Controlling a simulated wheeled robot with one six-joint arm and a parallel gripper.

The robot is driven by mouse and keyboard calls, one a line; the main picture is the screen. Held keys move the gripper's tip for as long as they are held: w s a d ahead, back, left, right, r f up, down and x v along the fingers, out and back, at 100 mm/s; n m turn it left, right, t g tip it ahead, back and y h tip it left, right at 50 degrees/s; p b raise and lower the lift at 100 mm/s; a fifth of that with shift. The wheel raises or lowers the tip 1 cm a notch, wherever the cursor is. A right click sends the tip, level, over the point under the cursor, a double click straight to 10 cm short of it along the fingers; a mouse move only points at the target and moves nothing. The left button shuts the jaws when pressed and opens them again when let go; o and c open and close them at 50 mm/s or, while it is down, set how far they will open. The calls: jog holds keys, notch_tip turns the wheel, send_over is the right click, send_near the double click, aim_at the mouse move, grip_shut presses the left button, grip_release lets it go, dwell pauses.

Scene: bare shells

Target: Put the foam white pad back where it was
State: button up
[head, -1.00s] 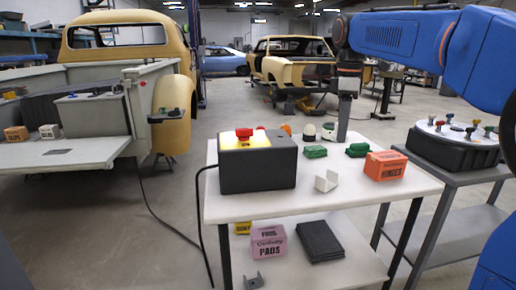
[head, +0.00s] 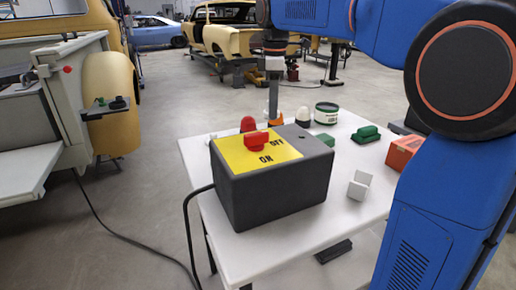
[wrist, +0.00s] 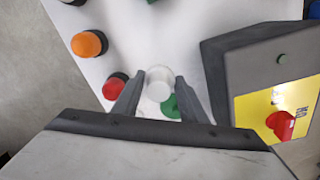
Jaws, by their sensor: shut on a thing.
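My gripper (wrist: 156,82) is shut on a round white piece (wrist: 158,76), which looks like the foam white pad. It sits between the fingertips, above the white table (wrist: 60,12). In the head view my gripper (head: 273,112) points down behind the black switch box (head: 280,185), and the held piece cannot be made out. Another white dome with a dark base (head: 303,117) stands on the table to the right of the gripper. A red dome (wrist: 115,87) and an orange dome (wrist: 89,43) stand left of the fingers in the wrist view.
The box has a red switch (head: 256,141) on its yellow top. A green piece (wrist: 170,106) shows just below the held piece. A green-and-white tin (head: 326,113), a green block (head: 366,133), a white bracket (head: 359,186) and an orange carton (head: 402,152) stand to the right.

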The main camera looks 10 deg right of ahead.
jog(key=f, duration=0.8)
jog(key=shift+w+a, duration=0.2)
jog(key=shift+f, duration=2.3)
jog(key=shift+f, duration=0.1)
jog(key=o, duration=1)
jog(key=r, duration=1.2)
jog(key=shift+s+r, duration=0.1)
jog(key=shift+s, duration=0.1)
